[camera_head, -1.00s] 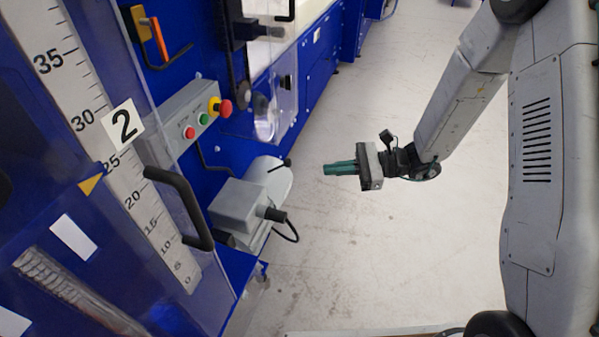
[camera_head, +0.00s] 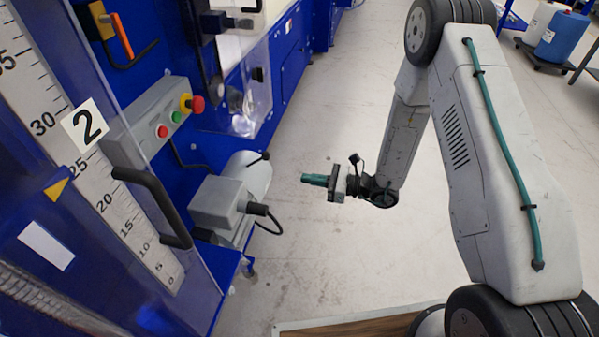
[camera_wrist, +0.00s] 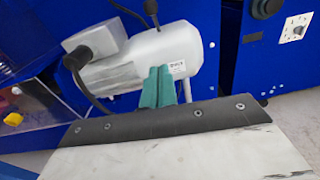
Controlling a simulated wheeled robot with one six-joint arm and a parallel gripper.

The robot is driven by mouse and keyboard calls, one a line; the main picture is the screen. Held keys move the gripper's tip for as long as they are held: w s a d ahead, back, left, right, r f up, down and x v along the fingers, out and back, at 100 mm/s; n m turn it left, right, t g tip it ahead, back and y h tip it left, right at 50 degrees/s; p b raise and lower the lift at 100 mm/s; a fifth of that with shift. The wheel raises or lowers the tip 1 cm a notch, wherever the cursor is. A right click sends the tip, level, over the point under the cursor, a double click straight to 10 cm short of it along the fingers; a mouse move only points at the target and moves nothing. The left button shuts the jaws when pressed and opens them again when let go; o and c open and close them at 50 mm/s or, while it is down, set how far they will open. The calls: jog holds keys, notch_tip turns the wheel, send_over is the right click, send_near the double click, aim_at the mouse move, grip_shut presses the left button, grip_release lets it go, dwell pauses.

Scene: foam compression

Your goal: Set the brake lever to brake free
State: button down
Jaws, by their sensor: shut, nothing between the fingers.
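The brake lever (camera_head: 259,159) is a thin rod with a black knob on the grey motor (camera_head: 225,195) at the side of the blue machine. In the wrist view a black knob on a rod (camera_wrist: 151,10), apparently this lever, stands above the motor at the top edge. My gripper (camera_head: 304,178) has green fingers pressed together, with nothing between them. It is right of the lever and apart from it in the head view. In the wrist view the fingertips (camera_wrist: 158,72) overlap the motor's lower right part; whether they touch it is unclear.
A grey panel with red and green buttons (camera_head: 155,122) and a red emergency stop sits above the motor. A black handle (camera_head: 160,207) is on the clear guard beside the scale. A black cable (camera_head: 272,217) loops from the motor. Open floor (camera_head: 310,265) lies to the right.

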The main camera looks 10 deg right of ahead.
send_near(257, 161)
notch_tip(257, 161, down, 5)
jog(key=w+a, duration=0.1)
jog(key=a, duration=0.2)
jog(key=r, duration=0.4)
jog(key=shift+w+a, duration=0.25)
jog(key=shift+w, duration=0.1)
jog(key=shift+d+r, duration=0.1)
